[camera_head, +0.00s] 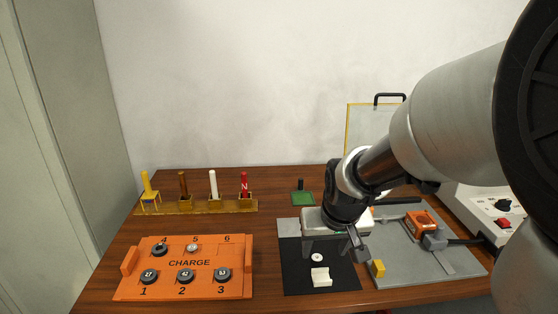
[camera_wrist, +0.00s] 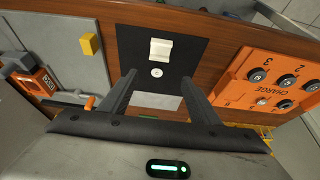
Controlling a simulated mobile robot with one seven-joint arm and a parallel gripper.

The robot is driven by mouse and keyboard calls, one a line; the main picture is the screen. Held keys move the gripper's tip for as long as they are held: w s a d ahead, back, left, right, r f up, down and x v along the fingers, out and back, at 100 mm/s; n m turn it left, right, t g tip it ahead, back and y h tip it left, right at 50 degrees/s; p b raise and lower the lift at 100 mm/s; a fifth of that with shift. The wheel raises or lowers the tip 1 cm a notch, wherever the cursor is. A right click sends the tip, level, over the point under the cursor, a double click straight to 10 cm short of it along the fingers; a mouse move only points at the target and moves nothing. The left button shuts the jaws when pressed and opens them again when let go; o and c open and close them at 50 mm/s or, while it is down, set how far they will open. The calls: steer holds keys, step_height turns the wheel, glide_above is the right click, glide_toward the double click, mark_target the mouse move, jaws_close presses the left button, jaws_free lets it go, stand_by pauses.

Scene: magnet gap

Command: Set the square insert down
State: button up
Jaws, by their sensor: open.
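A white squarish block (camera_head: 320,277), which looks like the square insert, rests on the black mat (camera_head: 292,282). It also shows in the wrist view (camera_wrist: 160,49), with a ridge or step along one edge. A small white round piece (camera_head: 317,258) lies on the mat beside the block, apart from it; it shows in the wrist view too (camera_wrist: 156,72). My gripper (camera_head: 335,250) is open and empty above the mat. In the wrist view, the block and the round piece appear between and beyond the spread fingers (camera_wrist: 158,77).
An orange CHARGE tray (camera_head: 130,290) with numbered round pieces stands left of the mat. A rack of coloured posts (camera_head: 200,206) stands behind it. Right of the mat, a grey board (camera_head: 405,272) carries a yellow block (camera_head: 377,268) and an orange device (camera_head: 420,225).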

mark_target(320, 268)
steer(key=x, duration=0.3)
steer(key=shift+f+b, duration=0.3)
steer(key=shift+b, duration=0.05)
steer(key=shift+s+b+x, duration=0.2)
steer(key=shift+b+x, duration=0.3)
steer(key=shift+x, duration=0.85)
steer(key=shift+s+b+x, duration=0.15)
steer(key=shift+b+x, duration=0.35)
steer(key=shift+x, duration=0.9)
steer(key=shift+d+f, duration=0.1)
steer(key=shift+d, duration=0.05)
steer(key=shift+c, duration=0.4)
steer(key=c, duration=1)
